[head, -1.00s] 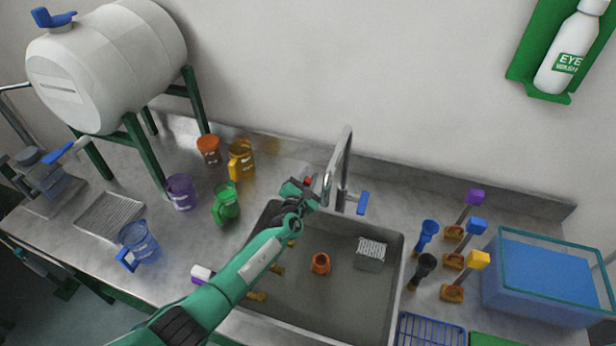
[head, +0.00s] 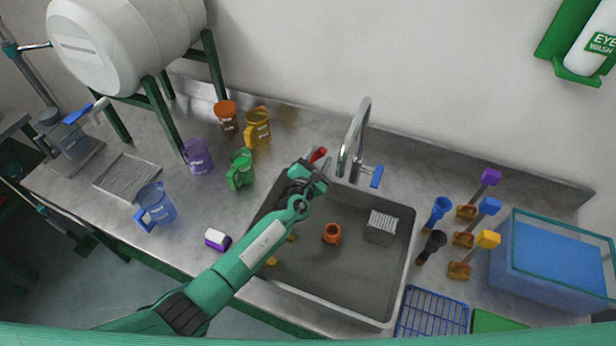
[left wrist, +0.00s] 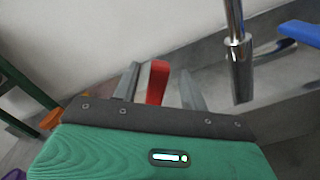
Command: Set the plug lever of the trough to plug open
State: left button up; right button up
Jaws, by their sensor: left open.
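The trough is the grey sink (head: 400,260) set in the steel counter. A red lever (head: 318,154), which looks like its plug lever, stands at the sink's back edge, left of the tap. My left gripper (head: 312,168) is at this lever, over the back left of the sink. In the left wrist view the red lever (left wrist: 157,82) stands between the two spread fingers of my left gripper (left wrist: 160,80). It is nearer the left finger; I cannot tell whether they touch. The lever's base is hidden. My right gripper is not in view.
The tap (head: 357,135) with a blue handle (head: 371,175) stands just right of my left gripper. Several coloured jugs stand left of the sink. An orange cup (head: 331,234) and a grey box (head: 380,226) are in it. A blue tank (head: 550,275) is at right.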

pick_arm(q)
jog(key=v, duration=0.9)
jog(key=shift+s, duration=0.2)
